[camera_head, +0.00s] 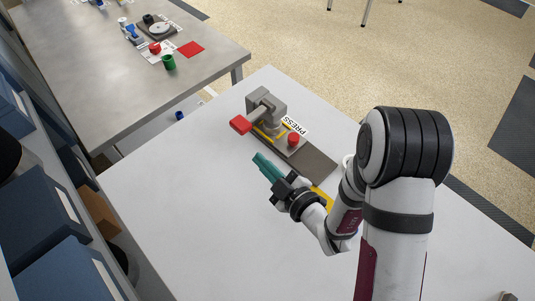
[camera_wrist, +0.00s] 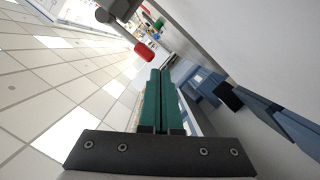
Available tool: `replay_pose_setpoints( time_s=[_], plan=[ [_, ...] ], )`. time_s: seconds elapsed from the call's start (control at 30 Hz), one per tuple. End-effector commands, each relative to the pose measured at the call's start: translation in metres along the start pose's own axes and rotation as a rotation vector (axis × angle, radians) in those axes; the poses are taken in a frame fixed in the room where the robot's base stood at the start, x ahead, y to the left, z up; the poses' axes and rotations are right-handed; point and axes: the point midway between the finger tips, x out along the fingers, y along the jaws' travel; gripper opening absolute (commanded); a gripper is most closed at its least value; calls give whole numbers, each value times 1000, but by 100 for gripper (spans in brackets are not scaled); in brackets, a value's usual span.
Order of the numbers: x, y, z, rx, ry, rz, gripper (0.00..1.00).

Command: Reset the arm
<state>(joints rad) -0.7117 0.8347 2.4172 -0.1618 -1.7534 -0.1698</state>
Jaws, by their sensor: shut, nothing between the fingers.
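My gripper (camera_head: 267,167) has green fingers and hangs over the white table, to the lower left of the press. In the wrist view its two green fingers (camera_wrist: 158,100) lie together, with nothing between them. My arm comes in from the right of the head view and bends down toward the middle of the table. The grey press (camera_head: 266,106) stands on its dark base near the table's far edge, with a red handle (camera_head: 240,124) pointing left and a red knob (camera_head: 293,139) at its right. The red handle also shows in the wrist view (camera_wrist: 145,51).
The white table (camera_head: 170,210) is bare at the left and front. A "PRESS" label (camera_head: 295,125) lies beside the press. A yellow strip (camera_head: 323,196) shows partly behind my gripper. Blue bins (camera_head: 45,215) line the left.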

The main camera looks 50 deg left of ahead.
Motion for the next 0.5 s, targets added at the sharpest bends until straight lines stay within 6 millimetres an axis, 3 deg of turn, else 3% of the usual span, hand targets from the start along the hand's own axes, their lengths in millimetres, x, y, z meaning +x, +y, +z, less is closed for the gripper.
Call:
replay_pose_setpoints(
  time_s=[0.17, 0.27, 0.37, 0.43, 0.5],
  plan=[
    [-1, 4, 2, 6, -14, 6, 0],
    [-12, 39, 25, 76, -160, 66, 0],
    [-63, 101, 69, 268, -462, 205, 0],
    [-121, 130, 94, 463, -685, 328, 0],
    [-187, 139, 105, 687, -882, 453, 0]
  ],
)
